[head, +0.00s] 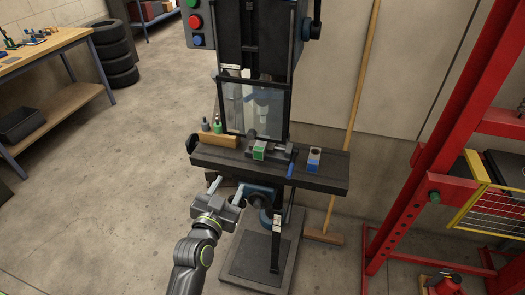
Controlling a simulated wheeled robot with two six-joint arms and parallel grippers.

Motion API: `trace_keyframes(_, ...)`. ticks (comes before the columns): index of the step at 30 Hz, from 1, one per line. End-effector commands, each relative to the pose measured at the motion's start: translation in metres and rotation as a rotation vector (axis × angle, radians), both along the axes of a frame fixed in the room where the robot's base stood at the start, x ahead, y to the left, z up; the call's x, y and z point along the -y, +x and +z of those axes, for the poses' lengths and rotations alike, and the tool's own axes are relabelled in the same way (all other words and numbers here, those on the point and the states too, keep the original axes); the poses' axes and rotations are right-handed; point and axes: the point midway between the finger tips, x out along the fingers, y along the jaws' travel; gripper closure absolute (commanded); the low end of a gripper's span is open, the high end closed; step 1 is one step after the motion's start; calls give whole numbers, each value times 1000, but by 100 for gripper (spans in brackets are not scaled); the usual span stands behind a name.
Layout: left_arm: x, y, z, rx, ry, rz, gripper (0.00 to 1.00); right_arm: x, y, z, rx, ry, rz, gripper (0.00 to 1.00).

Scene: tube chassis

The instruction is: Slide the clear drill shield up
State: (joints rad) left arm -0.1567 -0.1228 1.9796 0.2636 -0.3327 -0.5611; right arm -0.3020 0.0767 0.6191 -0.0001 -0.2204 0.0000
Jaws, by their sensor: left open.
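The clear drill shield (256,108) is a see-through pane in a dark frame on the front of the drill press. It hangs in front of the spindle, and its lower edge is near the drill table (325,182). My left gripper (226,188) is open and empty, with its two fingers apart. It is below and to the left of the shield, near the front edge of the drill table, and does not touch the shield. My right gripper is not in view.
A vise with a green block (259,152) and a blue-and-grey block (313,158) are on the drill table. A wooden holder (219,139) with small bottles is at its left. A broom (352,120) leans behind. A red frame (430,150) stands at right.

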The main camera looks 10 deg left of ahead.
Motion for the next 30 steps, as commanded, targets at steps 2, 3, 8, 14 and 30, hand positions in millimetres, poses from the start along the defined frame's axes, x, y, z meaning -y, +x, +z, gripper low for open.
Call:
trace_keyframes(2, 0, -1, 19, 39, 5, 0, 53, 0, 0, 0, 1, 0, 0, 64)
trace_keyframes(3, 1, -1, 24, 49, 6, 0, 53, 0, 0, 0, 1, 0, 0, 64)
trace_keyframes(8, 1, 6, 30, 57, 10, -1, 53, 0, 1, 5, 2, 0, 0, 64)
trace_keyframes(14, 2, 33, 31, 56, 10, -1, 53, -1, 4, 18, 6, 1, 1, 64)
trace_keyframes(30, 5, 117, 30, 57, 10, -1, 53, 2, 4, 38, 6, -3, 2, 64)
